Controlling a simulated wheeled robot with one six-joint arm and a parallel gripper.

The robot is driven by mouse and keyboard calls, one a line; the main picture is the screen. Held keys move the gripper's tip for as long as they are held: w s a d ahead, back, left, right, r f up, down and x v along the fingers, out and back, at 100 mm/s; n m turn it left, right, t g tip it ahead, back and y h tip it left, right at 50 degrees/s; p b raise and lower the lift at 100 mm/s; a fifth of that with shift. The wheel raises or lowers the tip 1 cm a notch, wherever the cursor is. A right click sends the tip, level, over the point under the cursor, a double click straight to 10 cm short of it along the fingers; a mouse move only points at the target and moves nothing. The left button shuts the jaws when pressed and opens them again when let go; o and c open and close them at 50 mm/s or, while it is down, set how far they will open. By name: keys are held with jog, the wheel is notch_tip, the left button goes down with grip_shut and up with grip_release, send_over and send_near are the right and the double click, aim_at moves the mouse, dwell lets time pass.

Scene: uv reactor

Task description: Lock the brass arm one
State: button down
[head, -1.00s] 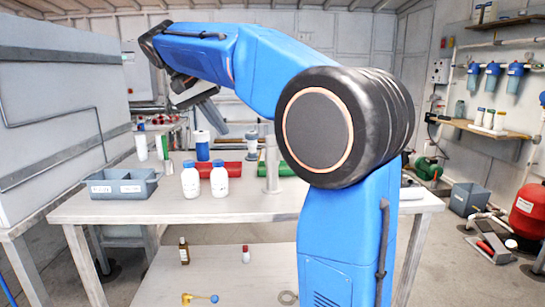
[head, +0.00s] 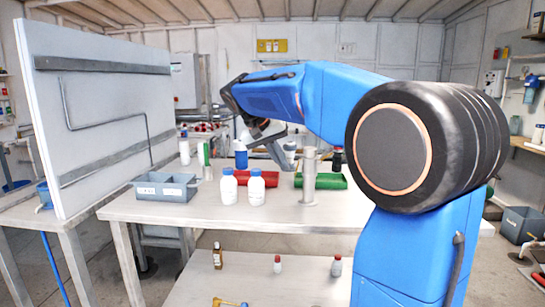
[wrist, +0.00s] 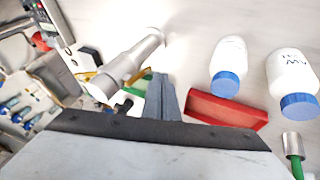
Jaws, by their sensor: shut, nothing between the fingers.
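My gripper (head: 280,158) hangs over the white table, beside the grey metal post (head: 309,175) in the head view. In the wrist view its fingers (wrist: 163,97) are together, with nothing between them. A brass-yellow piece with a blue ball end (head: 230,302) lies on the lower shelf, cut off by the bottom edge of the head view. I cannot tell whether it is the brass arm of the task. No lock is clearly seen in either view.
Two white bottles with blue caps (head: 256,188) and a grey bin (head: 165,186) stand on the table (head: 230,215). A red tray (wrist: 225,108) and a green tray (head: 330,181) lie behind. A large upright panel (head: 105,140) stands at left.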

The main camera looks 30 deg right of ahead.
aim_at(297, 168)
jog(key=shift+s+d+f, duration=0.25)
jog(key=shift+s+d, duration=0.2)
jog(key=shift+d, duration=0.2)
jog(key=shift+s+d+f+h, duration=0.3)
jog(key=shift+d+f+h, duration=0.15)
jog(key=shift+f, duration=0.1)
jog(key=shift+r, duration=0.15)
